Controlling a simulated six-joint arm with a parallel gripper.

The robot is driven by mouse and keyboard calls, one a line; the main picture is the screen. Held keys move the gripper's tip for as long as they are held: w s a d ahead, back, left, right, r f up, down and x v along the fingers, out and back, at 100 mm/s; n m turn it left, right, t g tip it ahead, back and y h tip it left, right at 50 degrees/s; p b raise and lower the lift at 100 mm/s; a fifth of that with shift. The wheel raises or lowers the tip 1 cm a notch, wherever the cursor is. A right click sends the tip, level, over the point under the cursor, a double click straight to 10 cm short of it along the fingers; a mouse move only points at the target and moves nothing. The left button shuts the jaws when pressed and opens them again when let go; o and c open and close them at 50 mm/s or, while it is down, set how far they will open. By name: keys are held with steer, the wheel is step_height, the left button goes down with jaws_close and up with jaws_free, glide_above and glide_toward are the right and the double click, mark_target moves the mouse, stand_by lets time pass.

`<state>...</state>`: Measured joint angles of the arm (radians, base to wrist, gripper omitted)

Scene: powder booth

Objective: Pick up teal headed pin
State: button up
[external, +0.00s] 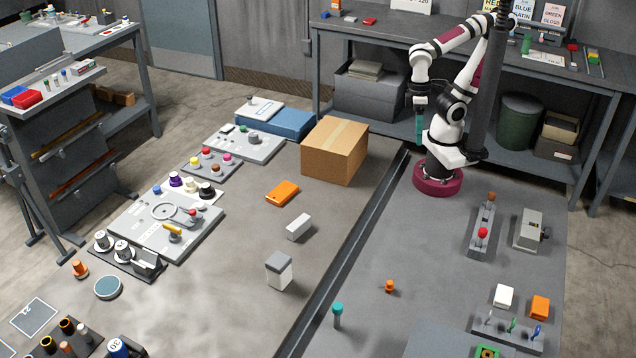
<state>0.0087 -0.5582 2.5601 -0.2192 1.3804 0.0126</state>
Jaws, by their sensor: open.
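The teal headed pin (337,312) stands upright on the grey table near the front, just right of the dark rail. Its round teal head is on top, with a grey shank below. My gripper (419,138) points down beside my arm's base at the back right, far from the pin and high above the table. Its teal fingers are open, and I see nothing between them.
A small orange knob (389,287) stands right of the pin. A grey rack with small coloured pins (508,330) is at the front right. A cardboard box (335,150) stands left of my arm. The table around the teal pin is mostly clear.

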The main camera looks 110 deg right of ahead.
steer(key=shift+o, duration=0.3)
steer(key=shift+o, duration=0.6)
steer(key=w+a+f+n+t, duration=0.3)
steer(key=w+n, duration=0.1)
steer(key=w, duration=0.9)
steer(key=w+a+f+n+t, duration=0.2)
steer(key=w+n+t, duration=0.2)
steer(key=w, duration=0.9)
steer(key=n+t+y, duration=0.1)
steer(key=n+y, duration=0.7)
steer(key=y, duration=0.1)
glide_toward(339, 304)
steer(key=shift+t, duration=0.3)
steer(key=x, duration=0.5)
steer(key=f+x, duration=0.1)
steer(key=x, duration=0.5)
steer(key=shift+s+d+f, duration=0.1)
steer(key=shift+s+f, duration=0.1)
steer(key=shift+f, duration=0.05)
jaws_close()
